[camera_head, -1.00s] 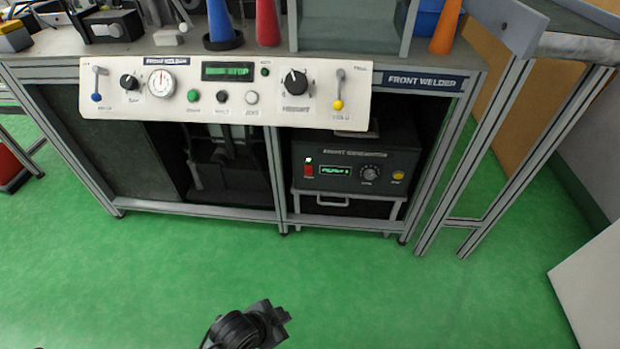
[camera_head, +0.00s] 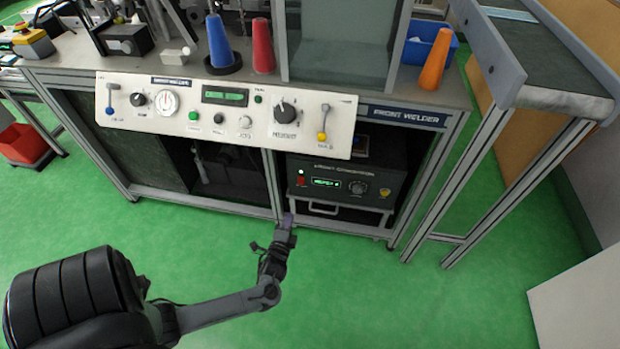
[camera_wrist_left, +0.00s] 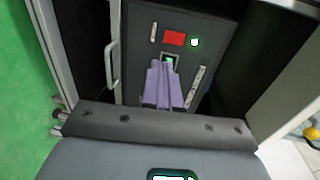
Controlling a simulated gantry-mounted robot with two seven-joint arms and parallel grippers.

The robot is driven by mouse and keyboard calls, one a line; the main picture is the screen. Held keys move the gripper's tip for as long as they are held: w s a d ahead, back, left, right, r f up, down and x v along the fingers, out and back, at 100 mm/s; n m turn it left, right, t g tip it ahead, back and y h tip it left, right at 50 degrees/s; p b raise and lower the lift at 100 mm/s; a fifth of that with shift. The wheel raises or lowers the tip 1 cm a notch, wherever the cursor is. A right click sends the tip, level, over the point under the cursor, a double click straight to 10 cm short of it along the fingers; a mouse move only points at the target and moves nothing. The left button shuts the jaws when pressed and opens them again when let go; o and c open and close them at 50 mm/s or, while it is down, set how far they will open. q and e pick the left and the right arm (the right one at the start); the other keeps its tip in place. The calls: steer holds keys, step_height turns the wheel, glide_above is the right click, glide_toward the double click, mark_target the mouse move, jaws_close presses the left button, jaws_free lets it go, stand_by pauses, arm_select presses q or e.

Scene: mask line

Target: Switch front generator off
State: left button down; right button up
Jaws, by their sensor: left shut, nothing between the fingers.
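The front generator (camera_head: 345,171) is a dark box on a shelf under the right half of the welder bench. Its face has a red switch (camera_head: 300,180) with a lit green light above it, a lit green display (camera_head: 325,183), a dial and a yellow button. In the left wrist view the red switch (camera_wrist_left: 175,38) and a bright green-white light (camera_wrist_left: 194,42) show ahead of the fingers. My left gripper (camera_head: 288,221) is shut and empty, below and left of the generator; its purple fingers (camera_wrist_left: 163,84) cover part of the panel. My right gripper is not in view.
The white control panel (camera_head: 225,115) overhangs above the generator. A silver handle (camera_head: 323,209) sits below it, and metal frame posts (camera_head: 272,185) stand beside the opening. Cones stand on the bench top. The green floor (camera_head: 400,310) in front is clear.

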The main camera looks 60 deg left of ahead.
arm_select(q)
steer(key=shift+w+r, duration=0.35)
steer(key=shift+r, duration=0.55)
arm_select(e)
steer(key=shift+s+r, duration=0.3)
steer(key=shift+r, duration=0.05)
arm_select(q)
steer(key=b, duration=0.8)
glide_toward(300, 182)
steer(key=x, duration=0.5)
steer(key=shift+w+a+f, duration=0.15)
steer(key=shift+w+f, duration=0.05)
steer(key=shift+f, duration=0.2)
steer(key=shift+w+a, duration=0.45)
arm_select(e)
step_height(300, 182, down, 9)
arm_select(q)
steer(key=shift+r, duration=0.1)
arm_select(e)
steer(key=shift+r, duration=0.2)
